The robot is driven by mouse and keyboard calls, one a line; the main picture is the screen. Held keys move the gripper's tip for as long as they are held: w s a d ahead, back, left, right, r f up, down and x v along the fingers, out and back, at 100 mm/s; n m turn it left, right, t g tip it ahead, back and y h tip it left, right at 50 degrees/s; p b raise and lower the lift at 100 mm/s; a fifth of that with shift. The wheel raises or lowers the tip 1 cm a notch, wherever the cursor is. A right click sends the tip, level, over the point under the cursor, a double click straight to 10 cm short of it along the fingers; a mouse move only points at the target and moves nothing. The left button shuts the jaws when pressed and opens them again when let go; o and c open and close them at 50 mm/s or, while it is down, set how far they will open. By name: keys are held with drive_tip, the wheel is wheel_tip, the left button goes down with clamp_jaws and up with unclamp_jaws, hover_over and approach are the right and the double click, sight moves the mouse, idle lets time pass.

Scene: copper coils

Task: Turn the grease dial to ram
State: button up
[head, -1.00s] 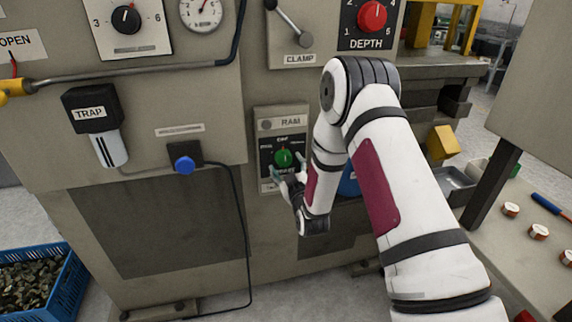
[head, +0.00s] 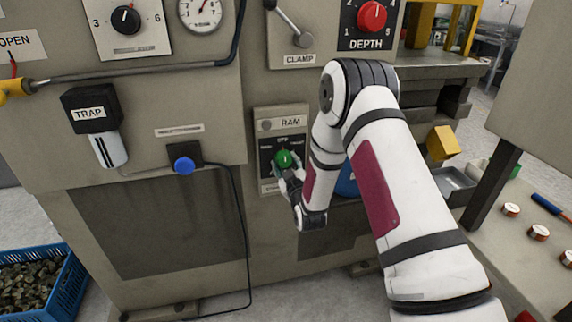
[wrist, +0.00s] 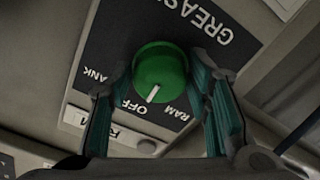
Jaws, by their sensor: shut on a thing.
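The grease dial (wrist: 160,66) is a round green knob on a black plate marked GREASE, upside down in the wrist view. Its white pointer line points at OFF. RAM is printed to the right of OFF in that view, and a label partly hidden, ending in ANK, to the left. My gripper (wrist: 161,78) is shut on the dial, one teal-padded finger on each side. In the head view the green dial (head: 284,158) sits below the RAM sign (head: 290,122), with my gripper (head: 284,170) reaching it from below right.
The clamp lever (head: 290,25) and red depth dial (head: 372,15) are above on the same machine. A trap unit (head: 90,112) and a blue knob (head: 184,164) are to the left. A blue crate (head: 70,280) stands on the floor at lower left.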

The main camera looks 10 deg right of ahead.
drive_tip(key=n+b, duration=0.1)
drive_tip(key=n, duration=0.4)
drive_tip(key=shift+a+n+b, duration=0.1)
drive_tip(key=shift+n+b, duration=0.2)
drive_tip(key=n+b, duration=0.1)
drive_tip(key=n, duration=0.5)
drive_tip(key=shift+r, duration=0.1)
idle(0.5)
drive_tip(key=o, duration=1.2)
drive_tip(key=shift+c, duration=0.2)
drive_tip(key=shift+s, duration=0.1)
drive_tip(key=s, duration=1.1)
drive_tip(key=shift+s, duration=0.35)
